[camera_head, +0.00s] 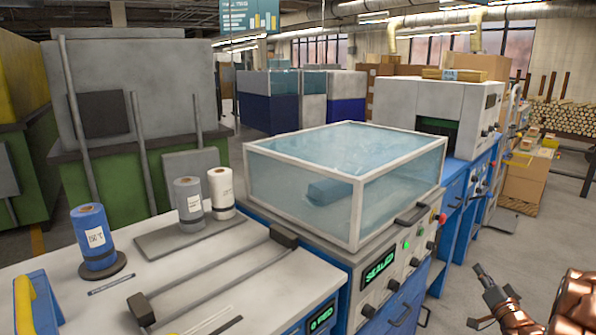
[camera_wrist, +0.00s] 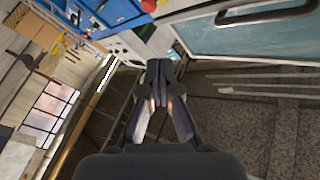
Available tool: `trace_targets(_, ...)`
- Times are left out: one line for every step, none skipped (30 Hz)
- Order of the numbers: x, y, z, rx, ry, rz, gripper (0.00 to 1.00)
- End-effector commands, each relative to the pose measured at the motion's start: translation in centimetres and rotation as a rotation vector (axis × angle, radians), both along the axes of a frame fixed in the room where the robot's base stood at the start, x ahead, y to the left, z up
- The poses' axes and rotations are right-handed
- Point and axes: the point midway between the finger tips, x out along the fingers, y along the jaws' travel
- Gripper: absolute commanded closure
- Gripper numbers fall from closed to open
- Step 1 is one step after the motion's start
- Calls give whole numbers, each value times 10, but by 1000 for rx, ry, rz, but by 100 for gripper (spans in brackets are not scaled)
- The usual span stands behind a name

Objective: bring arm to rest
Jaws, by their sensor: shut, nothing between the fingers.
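My gripper (camera_head: 481,272) is at the lower right of the head view, beside my copper-coloured arm. It is out over the floor, to the right of the blue machine with the clear cover and apart from it. In the wrist view my gripper (camera_wrist: 159,70) has its dark fingers together at the tips, with nothing between them. The wrist view is tilted, with machine fronts at the top and windows at the left.
A clear-covered sealing machine (camera_head: 345,185) with a lit "SEALED" display stands in the middle. A white bench (camera_head: 215,265) with rolls (camera_head: 92,236) is at the left. Another machine (camera_head: 440,105) stands behind. Boxes (camera_head: 528,180) are at the right. Floor (camera_head: 520,235) near my gripper is clear.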

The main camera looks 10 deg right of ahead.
Motion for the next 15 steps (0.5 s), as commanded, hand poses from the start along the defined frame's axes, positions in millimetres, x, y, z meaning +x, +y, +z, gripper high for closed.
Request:
trace_targets(4,3,1,-9,17,1,100)
trace_targets(6,4,1,-14,28,-1,100)
trace_targets(7,6,1,-19,41,-5,100)
trace_targets(9,7,0,-23,52,-7,100)
trace_targets(10,8,0,-27,65,-9,100)
trace_targets(13,9,-1,-33,85,-13,100)
trace_targets(14,10,-2,-38,98,-18,100)
trace_targets(15,11,-2,-45,112,-20,100)
trace_targets(18,13,-2,-52,130,-24,100)
trace_targets(20,15,-2,-58,146,-27,100)
trace_targets(21,16,-3,-64,165,-30,100)
trace_targets(23,18,-2,-75,186,-36,100)
trace_targets(25,20,-2,-81,203,-40,100)
trace_targets(26,22,-3,-88,223,-42,100)
trace_targets(28,25,-4,-97,253,-49,100)
